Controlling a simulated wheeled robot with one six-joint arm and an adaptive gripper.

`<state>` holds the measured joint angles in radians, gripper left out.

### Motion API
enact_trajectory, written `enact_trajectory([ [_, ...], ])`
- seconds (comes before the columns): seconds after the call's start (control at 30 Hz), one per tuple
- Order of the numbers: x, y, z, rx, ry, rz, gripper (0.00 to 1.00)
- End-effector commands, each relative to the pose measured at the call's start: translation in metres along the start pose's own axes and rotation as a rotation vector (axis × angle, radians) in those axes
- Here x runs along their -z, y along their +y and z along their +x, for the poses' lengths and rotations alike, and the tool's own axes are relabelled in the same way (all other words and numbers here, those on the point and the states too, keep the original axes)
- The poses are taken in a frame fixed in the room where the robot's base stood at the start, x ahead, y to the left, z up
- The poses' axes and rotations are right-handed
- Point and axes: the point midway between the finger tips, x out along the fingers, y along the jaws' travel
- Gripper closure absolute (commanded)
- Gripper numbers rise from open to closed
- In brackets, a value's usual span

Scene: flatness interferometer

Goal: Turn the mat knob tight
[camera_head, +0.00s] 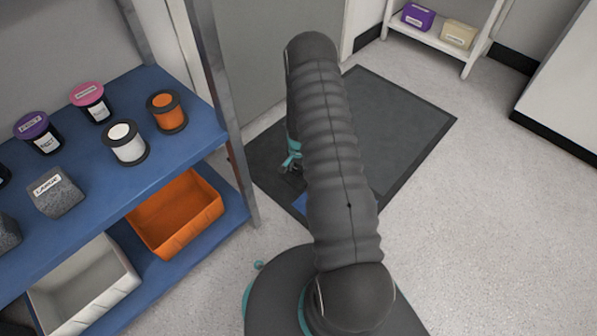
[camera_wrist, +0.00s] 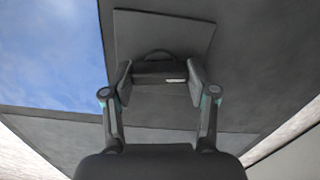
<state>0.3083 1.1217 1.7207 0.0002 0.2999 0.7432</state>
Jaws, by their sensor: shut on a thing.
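My gripper (camera_wrist: 159,77) shows in the wrist view with its two pads on either side of a dark knob (camera_wrist: 153,69). The pads are shut on it. The knob has a rounded top edge and a small pale mark on its near side. Behind it is a dark grey square plate (camera_wrist: 165,28). In the head view my arm crosses a dark floor mat (camera_head: 400,120) with a darker border. My gripper (camera_head: 291,160) shows only partly there, left of the arm, with teal parts. The knob cannot be made out in the head view.
A blue shelf (camera_head: 185,153) at the left holds labelled jars and spools, with an orange bin (camera_head: 178,212) and a white bin (camera_head: 80,285) below. A white rack (camera_head: 468,52) stands at the back. A glossy blue surface (camera_wrist: 50,55) fills the wrist view's upper left. Floor at the right is clear.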

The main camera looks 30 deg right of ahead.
Motion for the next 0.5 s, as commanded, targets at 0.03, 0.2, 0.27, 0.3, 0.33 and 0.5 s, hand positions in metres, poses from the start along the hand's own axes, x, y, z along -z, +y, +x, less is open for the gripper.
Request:
enact_trajectory([
  [0.03, 0.0021, -0.0008, 0.0003, 0.003, 0.004, 0.026, 0.77],
  [0.2, 0.0023, -0.0009, -0.0003, 0.004, 0.004, 0.094, 0.77],
  [0.27, 0.0024, -0.0009, -0.0005, 0.004, 0.004, 0.110, 0.77],
  [0.3, 0.0024, -0.0009, -0.0006, 0.004, 0.004, 0.119, 0.77],
  [0.33, 0.0024, -0.0009, -0.0006, 0.004, 0.004, 0.123, 0.77],
  [0.5, 0.0025, -0.0008, -0.0009, 0.004, 0.004, 0.140, 0.77],
])
